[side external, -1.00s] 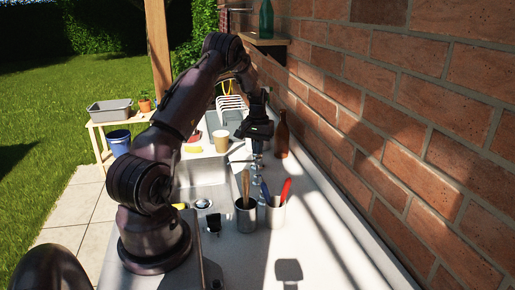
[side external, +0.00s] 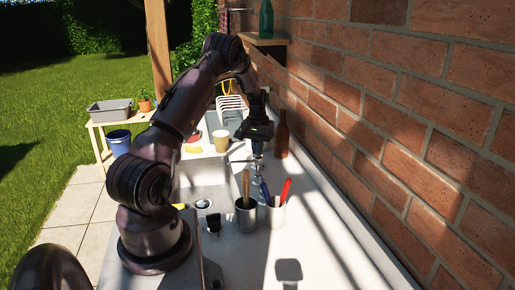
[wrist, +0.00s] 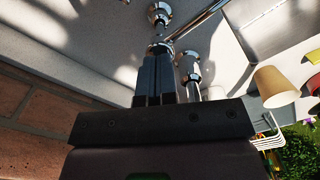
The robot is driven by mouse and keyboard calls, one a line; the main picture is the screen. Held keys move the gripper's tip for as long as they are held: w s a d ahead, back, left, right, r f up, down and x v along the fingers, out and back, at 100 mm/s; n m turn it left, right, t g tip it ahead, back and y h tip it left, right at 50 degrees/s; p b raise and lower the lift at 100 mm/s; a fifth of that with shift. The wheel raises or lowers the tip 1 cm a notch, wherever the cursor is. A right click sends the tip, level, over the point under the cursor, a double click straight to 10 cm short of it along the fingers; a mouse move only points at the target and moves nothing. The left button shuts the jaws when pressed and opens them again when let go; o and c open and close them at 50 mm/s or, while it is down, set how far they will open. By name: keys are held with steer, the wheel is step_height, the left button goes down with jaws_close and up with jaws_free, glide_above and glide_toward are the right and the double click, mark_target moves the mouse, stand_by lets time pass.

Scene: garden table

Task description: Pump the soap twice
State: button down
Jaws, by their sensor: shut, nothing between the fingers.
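My gripper (side external: 257,150) is shut and empty, pointing down over chrome fixtures (side external: 257,171) at the back of the sink. In the wrist view its closed fingers (wrist: 155,62) reach to a chrome head (wrist: 160,47). I cannot tell whether they touch it. A thin chrome spout (wrist: 204,18) runs to the upper right from near there. A second chrome fixture (wrist: 189,68) stands just right of the fingers. I cannot tell for certain which of these is the soap pump. The fingers hide part of the nearest fixture.
A brown bottle (side external: 281,136) stands right of my gripper by the brick wall (side external: 410,110). A beige cup (side external: 221,141) and dish rack (side external: 231,103) stand behind. The front right counter (side external: 325,255) is clear.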

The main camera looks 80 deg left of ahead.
steer(key=shift+f, duration=1.1)
steer(key=shift+r, duration=1.2)
steer(key=shift+f, duration=1.05)
stand_by(0.5)
steer(key=shift+r, duration=1.05)
steer(key=shift+r, duration=0.1)
steer(key=shift+r, duration=2.95)
